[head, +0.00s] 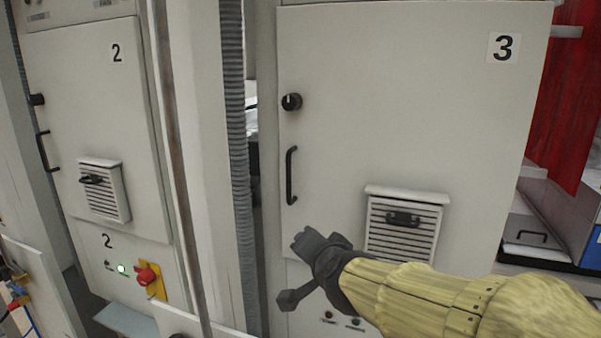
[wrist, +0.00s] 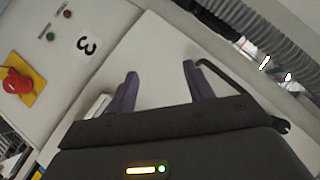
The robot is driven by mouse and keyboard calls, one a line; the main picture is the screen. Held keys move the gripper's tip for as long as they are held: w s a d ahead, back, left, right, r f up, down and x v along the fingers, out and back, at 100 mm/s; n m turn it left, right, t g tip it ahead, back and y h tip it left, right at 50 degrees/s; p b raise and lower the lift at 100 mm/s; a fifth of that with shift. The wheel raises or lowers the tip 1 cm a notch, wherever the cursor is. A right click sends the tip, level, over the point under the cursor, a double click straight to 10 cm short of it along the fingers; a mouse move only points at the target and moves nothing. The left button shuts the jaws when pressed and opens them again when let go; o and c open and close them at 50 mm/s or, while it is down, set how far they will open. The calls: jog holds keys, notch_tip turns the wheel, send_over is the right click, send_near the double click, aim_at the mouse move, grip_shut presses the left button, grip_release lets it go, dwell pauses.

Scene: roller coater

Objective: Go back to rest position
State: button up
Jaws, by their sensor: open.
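My gripper (head: 301,240) is in front of cabinet door 3 (head: 400,110) in the head view, below the black door handle (head: 291,175) and left of the vent. My yellow-covered arm reaches in from the lower right. In the wrist view my gripper (wrist: 166,80) has its two purple-grey fingers spread apart with nothing between them. The door handle (wrist: 225,85) shows beside the right finger there; whether they touch cannot be told.
Cabinet door 2 (head: 90,120) stands at the left with a red switch (head: 147,276) below it. A louvred vent (head: 402,228) juts from door 3. A ribbed grey hose (head: 236,150) runs vertically between the cabinets. A red curtain (head: 566,100) hangs at the right.

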jog(key=s+d+f+n+g+h+b, duration=0.1)
jog(key=s+d+f+n+g, duration=0.1)
jog(key=f, duration=0.7)
jog(key=s+d+f+n+g+h+b, duration=0.1)
jog(key=s+d+f+g, duration=0.4)
jog(key=f, duration=0.5)
jog(key=s+d+f+n+g+b, duration=0.2)
jog(key=s+d+f, duration=0.3)
jog(key=f, duration=0.5)
jog(key=s+n+g, duration=0.1)
jog(key=s, duration=0.1)
jog(key=shift+s+d+n+h+b, duration=0.3)
jog(key=shift+s+d+n+h, duration=0.05)
jog(key=shift+n+h, duration=0.05)
